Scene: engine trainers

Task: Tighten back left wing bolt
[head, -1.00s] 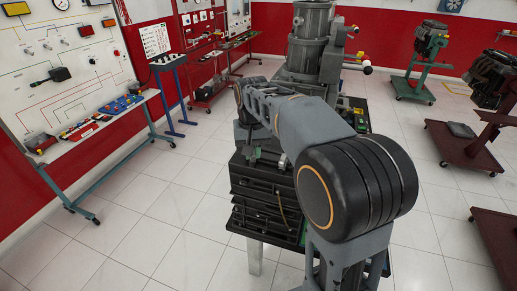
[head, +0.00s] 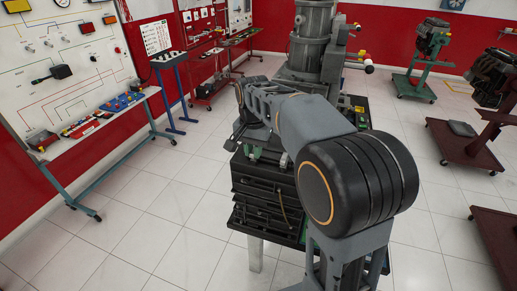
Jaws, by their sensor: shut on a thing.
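My gripper (head: 236,141) is at the left end of my grey arm, low over the back left part of the dark machine (head: 262,190). It is small and dark here, and its fingertips are hard to make out. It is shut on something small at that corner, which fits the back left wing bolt. The bolt itself is hidden by the gripper and arm. Green parts (head: 262,153) of the machine show just right of the gripper. My arm covers much of the machine's top.
A tall grey cylindrical unit (head: 311,38) rises behind my arm. Training panels with a bench (head: 103,118) stand at the left. Engines on wheeled stands, one green (head: 415,86) and one dark red (head: 465,150), are at the right. Tiled floor is clear on the left.

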